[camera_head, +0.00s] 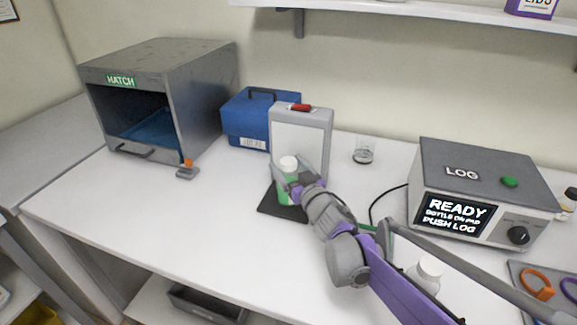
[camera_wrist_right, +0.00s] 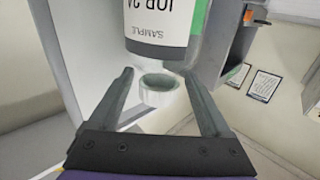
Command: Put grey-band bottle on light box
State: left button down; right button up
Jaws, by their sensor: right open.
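A bottle with a white cap and green sides (camera_head: 287,190) stands upright at the dark base of the light box (camera_head: 300,135), in front of its pale panel. In the right wrist view the bottle (camera_wrist_right: 165,25) shows a white label reading "SAMPLE" and a dark grey band near its shoulder. My right gripper (camera_head: 297,180) is open at the bottle. In the wrist view its fingers (camera_wrist_right: 165,98) lie either side of the cap with gaps, not closed on it. The gripper partly hides the bottle in the head view. My left gripper is not in view.
A grey hatch box (camera_head: 190,75) stands at left and a blue case (camera_head: 240,120) behind. A LOG device (camera_head: 480,165) stands at right. Another white-capped bottle (camera_head: 430,268) is partly behind my arm. The left table is clear.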

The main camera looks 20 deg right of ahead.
jog(key=shift+r, duration=0.2)
jog(key=s+d, duration=0.2)
jog(key=s, duration=0.9)
jog(key=shift+s, duration=0.4)
